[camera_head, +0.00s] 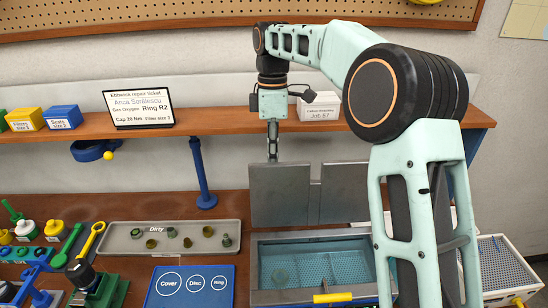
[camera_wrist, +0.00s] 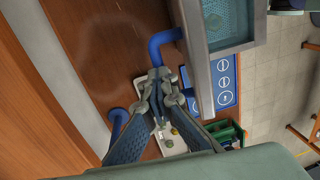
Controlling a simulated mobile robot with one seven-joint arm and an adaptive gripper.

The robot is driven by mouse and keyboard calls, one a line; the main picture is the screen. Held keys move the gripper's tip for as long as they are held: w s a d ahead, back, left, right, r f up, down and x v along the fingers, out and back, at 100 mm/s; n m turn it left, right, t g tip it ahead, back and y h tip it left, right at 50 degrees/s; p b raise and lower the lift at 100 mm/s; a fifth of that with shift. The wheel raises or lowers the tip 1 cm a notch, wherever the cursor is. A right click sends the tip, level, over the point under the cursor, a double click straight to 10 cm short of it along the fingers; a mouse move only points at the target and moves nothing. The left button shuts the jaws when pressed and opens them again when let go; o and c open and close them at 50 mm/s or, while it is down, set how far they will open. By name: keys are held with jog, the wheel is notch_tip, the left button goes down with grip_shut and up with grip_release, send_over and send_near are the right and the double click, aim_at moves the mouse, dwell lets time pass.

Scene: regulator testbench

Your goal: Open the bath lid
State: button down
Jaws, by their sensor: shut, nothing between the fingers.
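The bath (camera_head: 253,272) is a grey box with a teal, mesh-like inside, at the lower middle of the head view. Its grey lid (camera_head: 280,196) stands upright along the back, so the inside is open to view. My arm hides part of the right side. My gripper (camera_head: 272,156) points down at the lid's top left edge; whether it touches cannot be told. In the wrist view my gripper (camera_wrist: 158,82) has its fingertips together with nothing held, beside the bath's grey rim (camera_wrist: 196,62). A yellow handle (camera_head: 332,297) shows at the bath's front.
A wooden shelf (camera_head: 225,127) crosses behind, with a ticket sign (camera_head: 139,109) and a white box (camera_head: 320,106). A blue post (camera_head: 203,175) stands left of the lid. A dirty-parts tray (camera_head: 122,245) and blue mat (camera_head: 160,298) lie left of the bath.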

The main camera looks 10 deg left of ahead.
jog(key=f, duration=0.3)
jog(key=shift+s+d+f+g, duration=0.15)
jog(key=shift+d+f+g, duration=0.1)
jog(key=shift+f+g, duration=0.1)
jog(key=c, duration=2.3)
grip_release()
jog(key=shift+o, duration=1.4)
jog(key=shift+w+a+f, duration=0.1)
jog(key=shift+w+f, duration=0.2)
jog(key=shift+w, duration=0.25)
jog(key=shift+s, duration=0.1)
jog(key=shift+r, duration=0.1)
jog(key=v, duration=1.5)
jog(key=shift+s+a, duration=0.3)
jog(key=shift+s, duration=0.05)
jog(key=shift+r, duration=0.1)
